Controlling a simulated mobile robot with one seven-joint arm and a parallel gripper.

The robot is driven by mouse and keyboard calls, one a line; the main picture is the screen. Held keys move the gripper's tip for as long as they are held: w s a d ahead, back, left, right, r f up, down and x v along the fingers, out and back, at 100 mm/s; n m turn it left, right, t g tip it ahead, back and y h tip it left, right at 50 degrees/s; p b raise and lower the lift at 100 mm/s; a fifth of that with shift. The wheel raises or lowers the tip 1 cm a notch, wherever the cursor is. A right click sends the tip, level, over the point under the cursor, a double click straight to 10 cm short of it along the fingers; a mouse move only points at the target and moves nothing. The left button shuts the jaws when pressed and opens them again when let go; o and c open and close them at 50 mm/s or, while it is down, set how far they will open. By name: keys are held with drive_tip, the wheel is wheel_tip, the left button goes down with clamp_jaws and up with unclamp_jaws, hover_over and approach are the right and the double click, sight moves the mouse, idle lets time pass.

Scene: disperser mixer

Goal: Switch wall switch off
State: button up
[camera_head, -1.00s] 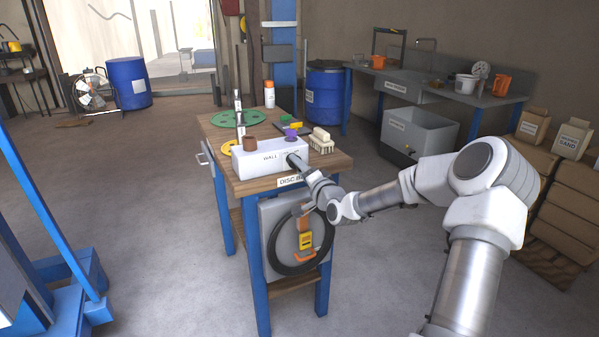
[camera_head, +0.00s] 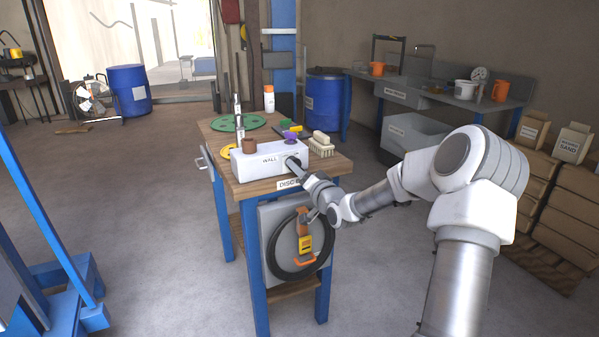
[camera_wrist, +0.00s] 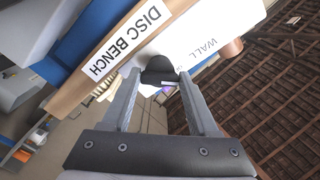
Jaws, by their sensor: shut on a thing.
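A white box (camera_head: 255,163) with a label starting "WALL" stands on the wooden bench top (camera_head: 262,187); the rest of its label is covered by my arm. In the wrist view the white box (camera_wrist: 213,30) fills the top. A dark rounded knob (camera_wrist: 158,69) sticks out from its face. My gripper (camera_wrist: 160,76) has one finger on each side of the knob and is shut on it. In the head view my gripper (camera_head: 292,163) is at the box's right end and hides the knob. I cannot tell the switch's position.
A brown cup (camera_head: 249,145) and purple piece (camera_head: 290,136) are at the box. A brush (camera_head: 321,145) lies to the right, a green disc (camera_head: 236,122) behind. A coiled black hose (camera_head: 272,250) hangs on the bench front below my arm. Open floor lies left.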

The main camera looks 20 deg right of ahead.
drive_tip(key=o, duration=1.4)
drive_tip(key=s+p, duration=0.1)
drive_tip(key=s, duration=0.4)
drive_tip(key=s+p, duration=0.1)
drive_tip(key=s, duration=0.5)
drive_tip(key=s+p, duration=0.1)
drive_tip(key=s, duration=0.5)
drive_tip(key=shift+s+d+p, duration=0.2)
drive_tip(key=shift+d+p, duration=0.1)
drive_tip(key=shift+p, duration=0.05)
drive_tip(key=shift+f, duration=0.1)
